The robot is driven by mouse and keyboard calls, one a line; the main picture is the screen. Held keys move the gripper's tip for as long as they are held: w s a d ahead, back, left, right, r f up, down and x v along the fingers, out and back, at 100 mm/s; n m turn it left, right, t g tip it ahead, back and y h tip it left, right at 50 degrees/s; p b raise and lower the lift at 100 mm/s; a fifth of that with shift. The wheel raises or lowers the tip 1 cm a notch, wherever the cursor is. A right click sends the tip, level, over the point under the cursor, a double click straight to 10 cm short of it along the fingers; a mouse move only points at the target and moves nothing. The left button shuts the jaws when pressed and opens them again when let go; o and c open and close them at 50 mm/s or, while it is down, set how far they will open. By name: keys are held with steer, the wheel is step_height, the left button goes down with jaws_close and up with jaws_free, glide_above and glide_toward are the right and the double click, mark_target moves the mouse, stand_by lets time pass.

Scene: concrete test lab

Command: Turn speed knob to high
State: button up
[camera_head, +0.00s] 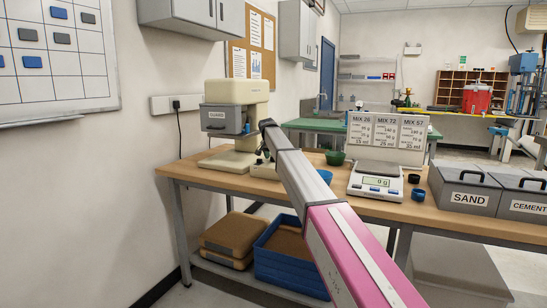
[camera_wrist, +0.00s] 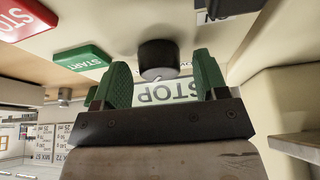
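The cream mixer (camera_head: 238,92) with its grey guard (camera_head: 222,120) stands at the left end of the wooden bench in the head view. In the wrist view a dark round knob (camera_wrist: 158,57) with a light pointer mark sits on the cream panel. My gripper (camera_wrist: 160,78) is open, with its green fingers apart on either side of the knob's line; nothing is between them that I can tell is gripped. A lettered plate (camera_wrist: 165,92) shows behind the fingers, partly hidden.
A green START button (camera_wrist: 84,58) and a red button (camera_wrist: 24,18) lie left of the knob in the wrist view. A scale (camera_head: 377,182), a green bowl (camera_head: 335,158) and the SAND bin (camera_head: 466,190) stand on the bench (camera_head: 300,206) to the right.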

steer(key=v, duration=1.1)
steer(key=shift+s+f, duration=0.1)
steer(key=shift+s, duration=0.05)
